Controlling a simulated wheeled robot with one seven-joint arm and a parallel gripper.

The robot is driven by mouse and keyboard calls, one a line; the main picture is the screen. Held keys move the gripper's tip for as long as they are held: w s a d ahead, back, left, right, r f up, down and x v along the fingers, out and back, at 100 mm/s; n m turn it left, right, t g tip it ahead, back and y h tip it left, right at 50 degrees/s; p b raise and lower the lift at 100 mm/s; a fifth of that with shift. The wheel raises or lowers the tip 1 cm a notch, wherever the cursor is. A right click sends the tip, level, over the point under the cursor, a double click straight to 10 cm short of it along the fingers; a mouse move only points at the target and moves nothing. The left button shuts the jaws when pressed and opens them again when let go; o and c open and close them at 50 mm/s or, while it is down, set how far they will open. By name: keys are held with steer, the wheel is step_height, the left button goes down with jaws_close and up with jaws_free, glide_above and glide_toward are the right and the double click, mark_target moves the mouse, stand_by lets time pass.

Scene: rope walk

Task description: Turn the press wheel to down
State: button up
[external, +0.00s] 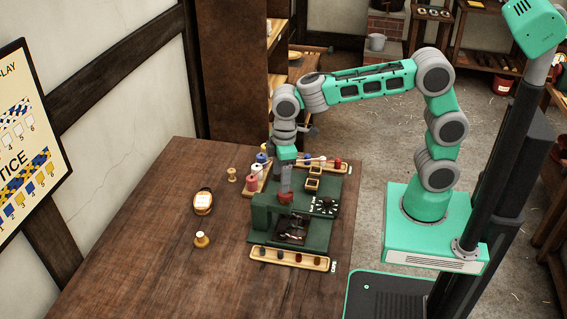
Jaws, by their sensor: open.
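A dark green press (264,218) stands on the wooden table near its right edge. A small red part (285,198) sits on top of the press, directly below my gripper (285,190). It may be the press wheel, but its shape and setting are too small to tell. My gripper points down at it and is open. The fingers are small in this view, and I cannot tell whether they touch the red part or stand around it. A black dial with white marks (326,205) lies on the right of the press top.
A wooden tray (289,258) with several small pieces lies in front of the press. Coloured spools (253,184) stand in a rack behind it. A wooden spool (232,175), a round cream-topped item (203,201) and a brass-coloured piece (201,239) stand left. The table's front left is clear.

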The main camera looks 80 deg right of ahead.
mark_target(285, 196)
steer(key=r+n, duration=0.1)
steer(key=s+r+n, duration=0.1)
steer(key=n, duration=0.1)
steer(key=shift+s+d+r+g, duration=0.15)
steer(key=shift+s+g, duration=0.05)
steer(key=shift+g, duration=0.1)
step_height(285, 196, down, 8)
steer(key=shift+w+r+p, duration=0.1)
steer(key=shift+p, duration=0.45)
steer(key=c, duration=1.4)
